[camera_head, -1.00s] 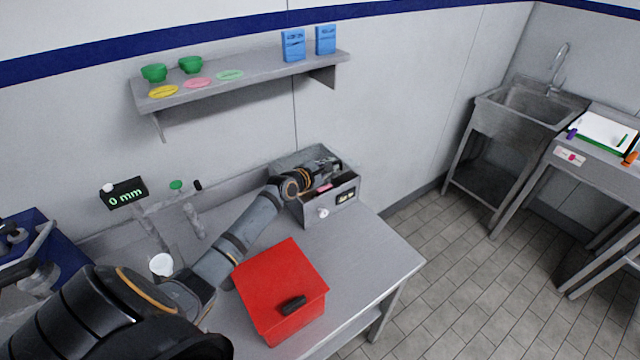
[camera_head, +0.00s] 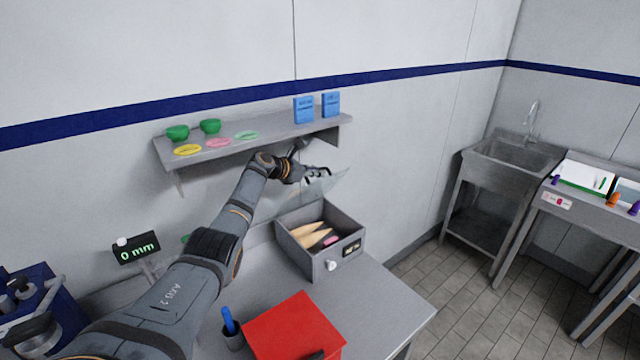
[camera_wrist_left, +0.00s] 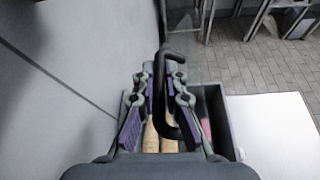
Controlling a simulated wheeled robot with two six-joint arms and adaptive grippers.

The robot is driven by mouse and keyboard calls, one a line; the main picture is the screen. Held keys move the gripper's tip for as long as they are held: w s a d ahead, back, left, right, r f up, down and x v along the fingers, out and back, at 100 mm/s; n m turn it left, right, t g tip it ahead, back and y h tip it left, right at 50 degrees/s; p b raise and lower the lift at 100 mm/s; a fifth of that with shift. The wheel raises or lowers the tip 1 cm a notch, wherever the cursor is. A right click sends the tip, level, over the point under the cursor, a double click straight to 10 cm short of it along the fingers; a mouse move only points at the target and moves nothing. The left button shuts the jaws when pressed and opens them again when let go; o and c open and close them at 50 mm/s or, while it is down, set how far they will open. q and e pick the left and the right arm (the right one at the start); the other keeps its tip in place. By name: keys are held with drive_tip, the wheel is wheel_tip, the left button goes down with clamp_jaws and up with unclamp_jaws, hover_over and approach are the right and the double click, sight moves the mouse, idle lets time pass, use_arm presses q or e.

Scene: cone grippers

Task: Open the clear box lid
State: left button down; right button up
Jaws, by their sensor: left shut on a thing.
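The grey box (camera_head: 341,250) stands on the metal table with its top uncovered. Tan cones (camera_head: 312,237) and a pink item (camera_head: 330,241) lie inside. My left gripper (camera_head: 318,176) is above and behind the box, below the wall shelf, and is shut on the lid's handle. The clear lid (camera_head: 333,186) is raised and tilted over the box; its see-through edges are hard to make out. In the left wrist view, the black bent handle (camera_wrist_left: 165,52) passes between my finger pads (camera_wrist_left: 160,105), with the cones (camera_wrist_left: 152,139) visible below.
The wall shelf (camera_head: 255,141) with green bowls and blue packs is close above my left arm. A red box (camera_head: 292,328) and a cup with a blue item (camera_head: 231,334) stand at the table's front. The table's right part (camera_head: 385,302) is clear.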

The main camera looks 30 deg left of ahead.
use_arm(q)
drive_tip(key=shift+w+a+r, duration=0.2)
drive_tip(key=shift+a+r, duration=0.15)
drive_tip(key=shift+a, duration=0.1)
drive_tip(key=c, duration=1.7)
unclamp_jaws()
drive_tip(key=shift+s, duration=0.1)
